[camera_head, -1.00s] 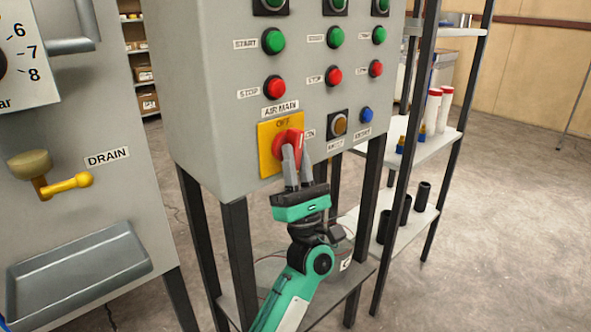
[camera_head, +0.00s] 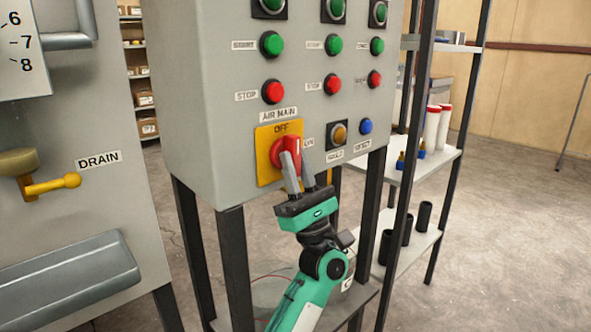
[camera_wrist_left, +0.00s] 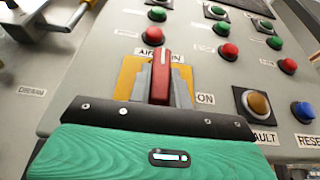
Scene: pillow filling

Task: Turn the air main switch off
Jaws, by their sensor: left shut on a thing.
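The air main switch has a red handle (camera_head: 291,146) on a yellow plate (camera_head: 265,168) marked OFF at the top, with ON at its right. The handle stands near upright in the head view. My left gripper (camera_head: 299,166) is shut on the handle from the front and below. In the left wrist view the red handle (camera_wrist_left: 161,72) stands between the two grey fingers (camera_wrist_left: 160,85). It covers part of the AIR MAIN label and hides the OFF mark there. My right gripper is not in view.
Green START buttons (camera_head: 271,44) and red STOP buttons (camera_head: 273,91) sit above the switch. An amber button (camera_head: 339,134) and a blue button (camera_head: 365,126) are at its right. A drain valve (camera_head: 50,185) stands left. A shelf rack (camera_head: 428,160) stands right.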

